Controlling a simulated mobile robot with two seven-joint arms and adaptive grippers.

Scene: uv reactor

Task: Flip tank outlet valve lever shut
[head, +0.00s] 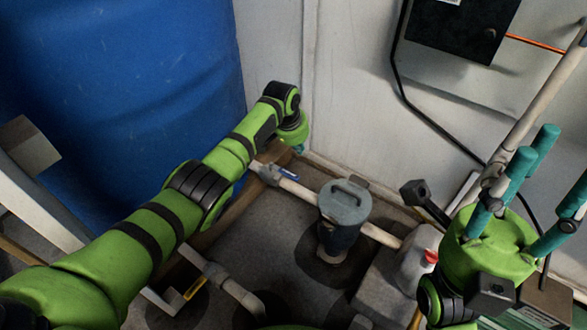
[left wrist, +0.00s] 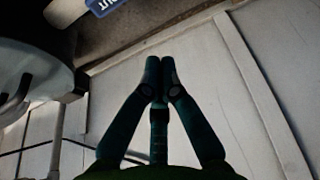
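The blue tank (head: 130,80) fills the upper left of the head view. A valve with a blue lever (head: 288,173) sits on the white pipe near the tank's foot. The lever's blue handle also shows at the top edge of the left wrist view (left wrist: 103,5), with white letters partly cut off. My left gripper (left wrist: 163,70) has its fingertips together with nothing between them, apart from the lever. In the head view it is mostly hidden behind my wrist, just above and right of the lever. My right gripper (head: 545,170) is open and empty at the right, fingers spread upward.
A grey-lidded filter housing (head: 345,203) stands right of the valve on the pipe. A white jug with a red cap (head: 417,262) is beyond it. A yellow lever (head: 194,288) is on a lower pipe. The white wall (head: 350,110) is close behind.

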